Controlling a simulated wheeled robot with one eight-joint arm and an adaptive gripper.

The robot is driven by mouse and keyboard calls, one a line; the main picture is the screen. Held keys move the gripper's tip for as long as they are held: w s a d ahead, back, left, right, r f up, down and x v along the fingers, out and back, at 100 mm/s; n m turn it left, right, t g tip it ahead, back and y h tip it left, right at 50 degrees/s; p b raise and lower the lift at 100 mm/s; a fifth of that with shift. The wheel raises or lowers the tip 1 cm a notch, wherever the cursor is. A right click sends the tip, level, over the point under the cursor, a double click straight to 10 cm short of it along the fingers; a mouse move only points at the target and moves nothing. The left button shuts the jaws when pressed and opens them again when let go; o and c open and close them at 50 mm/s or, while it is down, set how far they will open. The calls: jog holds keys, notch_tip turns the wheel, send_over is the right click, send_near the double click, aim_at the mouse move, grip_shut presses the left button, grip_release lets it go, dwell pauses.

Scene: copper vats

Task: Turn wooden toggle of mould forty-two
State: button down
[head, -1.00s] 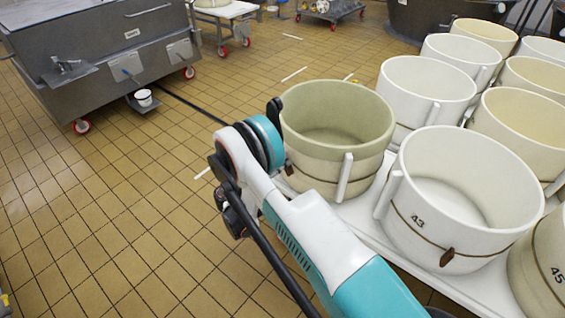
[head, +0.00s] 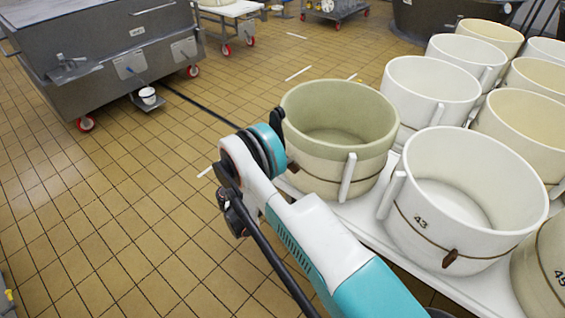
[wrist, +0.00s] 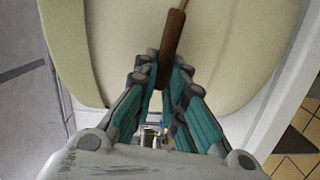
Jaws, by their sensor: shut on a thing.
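A pale mould with a greenish upper band (head: 335,112) stands at the near left corner of the white table, beside the end of my arm. No number shows on it, so I cannot read whether it is forty-two. In the wrist view its cream wall (wrist: 225,50) fills the background. A brown wooden toggle (wrist: 173,35) on a thin cord stands nearly upright in that picture, tilted slightly right at its top. My gripper (wrist: 163,72) is shut on the toggle's lower end. The head view hides my fingers behind the wrist.
Mould 43 (head: 465,190) stands close on the right, with its own brown toggle (head: 450,258). Several more moulds crowd the white table (head: 345,213). A grey steel vat on red wheels (head: 110,55) stands at the back left. The tiled floor (head: 110,220) at left is clear.

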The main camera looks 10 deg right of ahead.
jog(key=shift+f+n, duration=0.2)
jog(key=shift+n, duration=0.3)
dwell(0.3)
jog(key=c, duration=1.7)
grip_release()
jog(key=shift+a, duration=0.1)
jog(key=shift+o, duration=0.2)
jog(key=v, duration=1.2)
jog(key=shift+f, duration=0.1)
